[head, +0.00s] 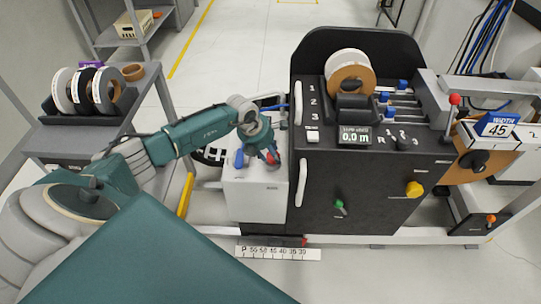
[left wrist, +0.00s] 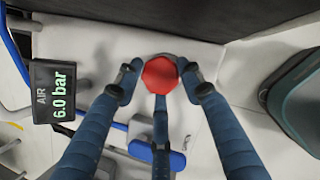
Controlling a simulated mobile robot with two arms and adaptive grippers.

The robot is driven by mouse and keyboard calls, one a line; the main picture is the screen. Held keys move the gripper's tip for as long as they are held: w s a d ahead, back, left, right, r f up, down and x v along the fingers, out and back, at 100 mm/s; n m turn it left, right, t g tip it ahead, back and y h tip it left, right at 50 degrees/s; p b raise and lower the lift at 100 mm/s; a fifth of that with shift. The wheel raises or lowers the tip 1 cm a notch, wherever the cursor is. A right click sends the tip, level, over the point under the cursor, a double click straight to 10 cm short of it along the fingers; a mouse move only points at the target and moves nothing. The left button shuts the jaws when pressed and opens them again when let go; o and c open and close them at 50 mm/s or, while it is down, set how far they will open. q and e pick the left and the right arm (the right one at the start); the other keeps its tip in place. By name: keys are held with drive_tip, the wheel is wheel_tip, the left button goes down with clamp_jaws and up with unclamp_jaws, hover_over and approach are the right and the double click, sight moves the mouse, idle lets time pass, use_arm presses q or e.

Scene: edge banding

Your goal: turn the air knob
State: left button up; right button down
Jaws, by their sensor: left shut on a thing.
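The red air knob (left wrist: 160,75) sits on top of the white box (head: 257,196). In the left wrist view it shows as a faceted red cap between my fingers. My left gripper (left wrist: 160,88) is shut on it, with blue fingers on both sides and a third finger below it in the picture. In the head view my left gripper (head: 266,152) is over the box top, with a bit of red at its fingertips. The air display (left wrist: 53,92) beside the knob reads 6.0 bar. My right gripper is not in view.
A blue-handled valve (left wrist: 158,153) lies close to the fingers. The black machine (head: 350,195) stands right against the white box, with a tape roll (head: 349,75) on top. A grey shelf (head: 75,135) with several rolls stands at left. Open floor (head: 225,55) lies behind.

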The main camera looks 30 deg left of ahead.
use_arm(q)
drive_tip(key=shift+w+d+r, duration=0.2)
drive_tip(key=shift+r, duration=0.05)
drive_tip(key=o, duration=1.1)
drive_tip(key=shift+w, duration=0.1)
drive_tip(key=v, duration=1.2)
drive_tip(key=shift+f, duration=0.1)
